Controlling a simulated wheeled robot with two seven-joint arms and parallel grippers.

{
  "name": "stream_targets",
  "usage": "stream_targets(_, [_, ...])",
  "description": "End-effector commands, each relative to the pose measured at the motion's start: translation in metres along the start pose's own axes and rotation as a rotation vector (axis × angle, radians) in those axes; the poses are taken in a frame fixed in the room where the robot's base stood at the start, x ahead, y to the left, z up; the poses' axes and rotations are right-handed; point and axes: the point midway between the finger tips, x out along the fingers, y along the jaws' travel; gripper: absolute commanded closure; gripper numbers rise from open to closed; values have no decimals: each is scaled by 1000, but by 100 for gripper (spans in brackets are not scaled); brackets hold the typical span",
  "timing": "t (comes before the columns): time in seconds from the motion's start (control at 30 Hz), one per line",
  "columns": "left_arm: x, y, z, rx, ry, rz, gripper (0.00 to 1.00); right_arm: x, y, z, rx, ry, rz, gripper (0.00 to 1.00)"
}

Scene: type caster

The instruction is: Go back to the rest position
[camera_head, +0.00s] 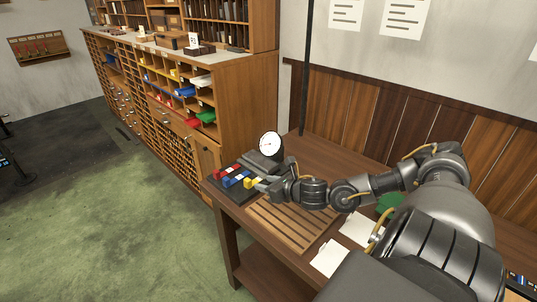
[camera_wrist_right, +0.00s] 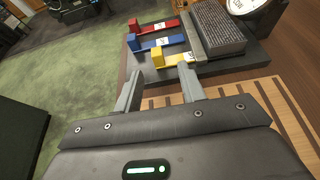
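My right gripper (camera_head: 262,188) reaches over the wooden bench from the right, close to the coloured pieces on a dark base. In the right wrist view my right gripper (camera_wrist_right: 160,88) has its two fingers spread apart, with nothing between them. A yellow piece (camera_wrist_right: 172,61) lies just beyond the fingertips; I cannot tell whether it touches them. A blue piece (camera_wrist_right: 157,41) and a red piece (camera_wrist_right: 153,25) lie behind it. A grey ribbed block (camera_wrist_right: 217,30) sits beside them. My left gripper does not show.
The dark base (camera_head: 228,189) stands on the bench (camera_head: 325,150) with a round dial (camera_head: 270,146) behind. A slatted wooden board (camera_head: 290,226) and papers (camera_head: 329,258) lie nearer. A tall cabinet (camera_head: 235,95) stands behind left. The green floor (camera_head: 110,220) is open at left.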

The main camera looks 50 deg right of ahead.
Motion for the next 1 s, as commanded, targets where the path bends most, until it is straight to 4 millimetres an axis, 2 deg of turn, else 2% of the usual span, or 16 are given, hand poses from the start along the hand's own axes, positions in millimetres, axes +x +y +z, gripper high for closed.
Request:
stream_targets(0.2, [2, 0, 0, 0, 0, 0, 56, -9, 0, 0, 0, 0, 0, 60])
stream_targets(0.77, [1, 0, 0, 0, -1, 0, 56, -7, 0, 2, 14, -4, 0, 60])
stream_targets(0.87, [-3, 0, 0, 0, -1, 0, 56, 5, 3, 8, 109, -29, -3, 60])
stream_targets(0.97, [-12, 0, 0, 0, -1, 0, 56, 32, 11, 24, 324, -80, 3, 60])
stream_targets(1.0, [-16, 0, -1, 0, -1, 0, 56, 47, 17, 33, 438, -104, 13, 60])
